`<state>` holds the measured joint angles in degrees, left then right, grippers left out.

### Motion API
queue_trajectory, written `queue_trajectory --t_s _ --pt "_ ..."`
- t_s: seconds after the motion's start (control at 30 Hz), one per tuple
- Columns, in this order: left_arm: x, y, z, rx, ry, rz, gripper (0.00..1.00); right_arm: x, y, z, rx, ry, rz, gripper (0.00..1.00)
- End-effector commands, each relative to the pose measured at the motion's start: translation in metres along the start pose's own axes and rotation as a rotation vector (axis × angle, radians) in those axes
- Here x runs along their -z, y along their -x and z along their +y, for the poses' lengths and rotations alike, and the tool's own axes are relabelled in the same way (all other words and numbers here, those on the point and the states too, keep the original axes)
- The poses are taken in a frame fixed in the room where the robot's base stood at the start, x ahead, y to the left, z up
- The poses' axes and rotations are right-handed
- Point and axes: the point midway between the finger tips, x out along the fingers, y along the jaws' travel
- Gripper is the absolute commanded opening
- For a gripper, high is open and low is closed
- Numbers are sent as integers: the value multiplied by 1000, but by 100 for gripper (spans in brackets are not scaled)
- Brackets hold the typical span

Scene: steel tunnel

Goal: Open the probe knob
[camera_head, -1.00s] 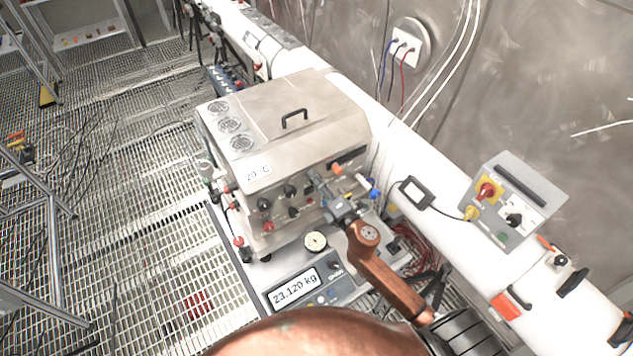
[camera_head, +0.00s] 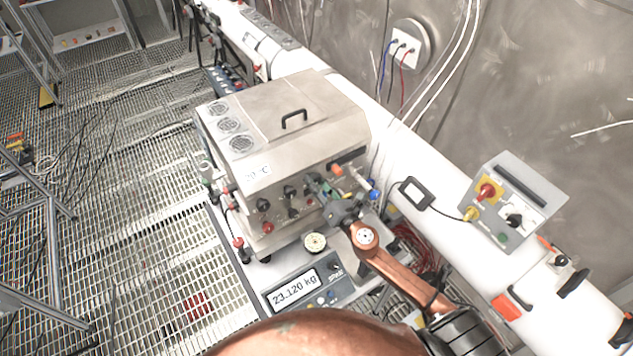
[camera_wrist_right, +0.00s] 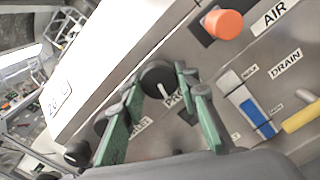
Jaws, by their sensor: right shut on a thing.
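The probe knob (camera_wrist_right: 157,77) is a round black knob with a white pointer line, on the metal front panel of the box (camera_head: 285,115). A partly covered label beginning "PRO" (camera_wrist_right: 174,99) is beside it. My right gripper (camera_wrist_right: 160,83) has its green fingers on either side of the knob and is shut on it. In the head view my right gripper (camera_head: 316,187) is at the box's front panel and hides the knob. My left gripper is not in view.
An orange button (camera_wrist_right: 224,23) by the AIR label, a blue-and-white handle (camera_wrist_right: 250,105) by the DRAIN label and a yellow handle (camera_wrist_right: 302,117) are close on the right. Other black knobs (camera_wrist_right: 77,153) are on the left. A scale display (camera_head: 296,288) is below the box.

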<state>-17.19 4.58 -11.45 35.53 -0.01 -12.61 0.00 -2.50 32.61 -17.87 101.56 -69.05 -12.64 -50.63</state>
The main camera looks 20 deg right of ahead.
Motion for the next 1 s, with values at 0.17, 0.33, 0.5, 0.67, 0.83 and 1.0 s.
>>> queue_trajectory --t_s 0.17,0.33,0.5,0.67,0.83,1.0 --pt "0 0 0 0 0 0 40 2 0 -1 2 40 2 5" --pt "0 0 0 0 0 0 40 2 0 -1 2 54 3 5" --pt "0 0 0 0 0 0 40 2 0 -1 2 55 3 5" --pt "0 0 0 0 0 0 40 2 0 -1 1 54 3 30" --pt "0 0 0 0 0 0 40 2 0 -1 1 53 2 41" --pt "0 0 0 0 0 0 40 1 0 0 1 53 1 47"
